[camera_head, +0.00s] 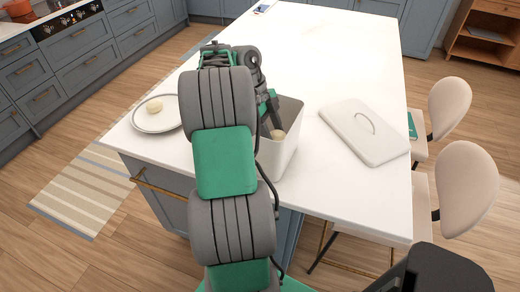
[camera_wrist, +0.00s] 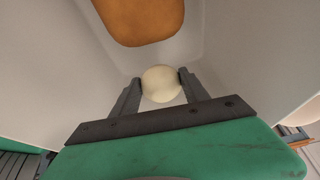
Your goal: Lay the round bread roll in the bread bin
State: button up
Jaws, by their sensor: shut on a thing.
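My gripper (camera_wrist: 161,84) is shut on a pale round bread roll (camera_wrist: 162,83), with one finger on each side of it. The bread bin (camera_head: 292,152) is a tall, light, open box on the white counter. In the head view the held roll (camera_head: 278,134) shows inside the bin's opening, below the rim, partly hidden by my gripper (camera_head: 274,124). In the wrist view the bin's pale walls (camera_wrist: 225,60) surround the roll. I cannot tell whether the roll touches the bin's floor.
A brown loaf-like thing (camera_wrist: 140,18) lies in the bin beyond the roll. The bin's lid (camera_head: 350,138) lies flat on the counter to the right. A plate (camera_head: 141,123) holding another pale round piece (camera_head: 155,106) stands at the left. The counter (camera_head: 320,60) behind is mostly clear.

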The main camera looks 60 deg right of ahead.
notch_tip(320, 180, down, 7)
jog(key=shift+b, duration=0.35)
jog(key=shift+f, duration=0.25)
jog(key=o, duration=1.4)
jog(key=shift+r, duration=0.15)
jog(key=shift+c, duration=0.2)
jog(key=shift+r, duration=0.3)
jog(key=p+v, duration=0.4)
jog(key=v, duration=0.7)
jog(key=shift+r, duration=0.1)
jog(key=shift+w+r+p, duration=0.15)
jog(key=shift+r+p, duration=0.1)
jog(key=shift+p, duration=0.05)
